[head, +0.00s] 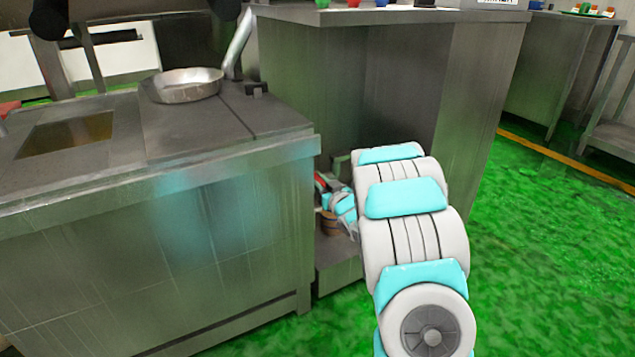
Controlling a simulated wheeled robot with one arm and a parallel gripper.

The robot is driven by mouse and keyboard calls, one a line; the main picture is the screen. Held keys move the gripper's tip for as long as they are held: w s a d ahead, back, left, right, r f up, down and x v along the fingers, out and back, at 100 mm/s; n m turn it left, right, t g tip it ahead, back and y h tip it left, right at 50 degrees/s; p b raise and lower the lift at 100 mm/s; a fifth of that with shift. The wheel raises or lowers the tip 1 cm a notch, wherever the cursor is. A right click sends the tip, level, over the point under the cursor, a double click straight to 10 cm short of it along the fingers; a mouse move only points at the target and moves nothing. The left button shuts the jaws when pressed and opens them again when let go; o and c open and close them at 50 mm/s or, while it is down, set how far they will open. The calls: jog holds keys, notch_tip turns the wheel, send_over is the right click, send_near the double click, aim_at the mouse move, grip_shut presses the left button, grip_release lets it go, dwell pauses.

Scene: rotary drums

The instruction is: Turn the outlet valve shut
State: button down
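My white and cyan arm reaches down into the gap between the left metal counter and the taller metal cabinet. My gripper is at its far end, around the cyan and white parts (341,206) low in the gap; its fingers are too small and too hidden to make out. A small red piece (321,181) shows just left of it, beside the counter's right edge. It may be the outlet valve's handle, but I cannot be sure. I cannot tell whether my gripper touches it. The rest of the valve is hidden behind the counter and my arm.
The left counter (215,235) carries a metal pan (188,87). A brown pot-like object (331,223) stands on a low metal ledge (338,270) in the gap. The tall cabinet (420,95) stands behind. Green floor (550,240) is open at right.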

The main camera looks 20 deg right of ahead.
jog(key=shift+r, duration=0.1)
jog(key=c, duration=0.7)
grip_release()
jog(key=shift+s, duration=0.15)
jog(key=s, duration=0.5)
jog(key=s+p, duration=0.1)
jog(key=s, duration=0.1)
jog(key=shift+s+d, duration=0.3)
